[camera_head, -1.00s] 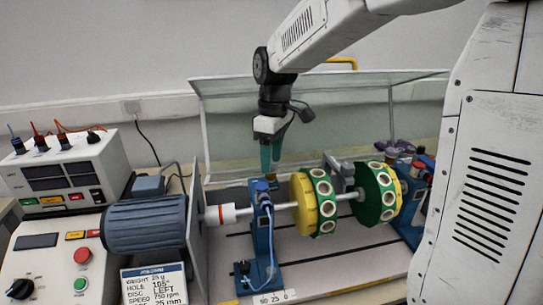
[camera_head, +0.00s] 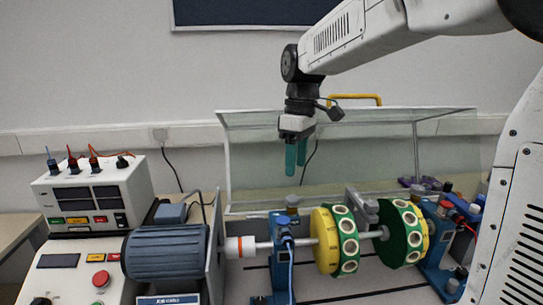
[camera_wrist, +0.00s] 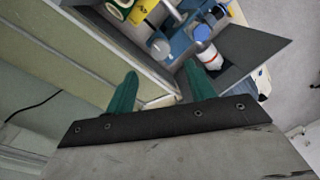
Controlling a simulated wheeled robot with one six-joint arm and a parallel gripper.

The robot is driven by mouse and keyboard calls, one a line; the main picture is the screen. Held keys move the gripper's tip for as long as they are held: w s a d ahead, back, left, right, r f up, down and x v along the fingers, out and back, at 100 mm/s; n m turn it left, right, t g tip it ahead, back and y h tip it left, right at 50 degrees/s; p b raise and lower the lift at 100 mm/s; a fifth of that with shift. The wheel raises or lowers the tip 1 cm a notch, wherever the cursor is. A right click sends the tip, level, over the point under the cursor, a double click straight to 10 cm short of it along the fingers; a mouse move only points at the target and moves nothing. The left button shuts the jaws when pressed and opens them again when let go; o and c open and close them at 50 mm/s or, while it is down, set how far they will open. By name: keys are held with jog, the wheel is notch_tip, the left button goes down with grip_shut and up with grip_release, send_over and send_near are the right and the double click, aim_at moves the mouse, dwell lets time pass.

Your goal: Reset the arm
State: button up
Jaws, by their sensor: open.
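My gripper (camera_head: 296,158) has two green fingers and hangs pointing down above the back of the test rig, in front of the clear guard. It is open and empty. In the wrist view my gripper (camera_wrist: 160,88) shows its two fingers spread apart with nothing between them. Below it in the head view is the rotor shaft with two green-and-yellow discs, the left disc (camera_head: 336,240) and the right disc (camera_head: 402,233). The fingers are apart from the shaft and discs.
A clear guard (camera_head: 385,122) with a yellow handle (camera_head: 352,100) stands behind the rig. A blue motor (camera_head: 166,252) and a white meter box (camera_head: 95,196) are at the left. Blue bearing stands (camera_head: 283,262) carry the shaft. The space above the rig is open.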

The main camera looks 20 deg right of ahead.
jog(key=shift+s+f+m, duration=0.1)
jog(key=shift+f+m, duration=0.2)
jog(key=shift+m, duration=0.3)
jog(key=s+d+f+m+t, duration=0.1)
jog(key=s+m, duration=0.3)
jog(key=s, duration=0.9)
jog(key=s+d+f+m+t, duration=0.1)
jog(key=s+f+m, duration=0.2)
jog(key=s, duration=1.1)
jog(key=shift+f+m+h, duration=0.35)
jog(key=shift+m+h, duration=0.05)
jog(key=shift+m, duration=0.1)
jog(key=shift+d, duration=0.1)
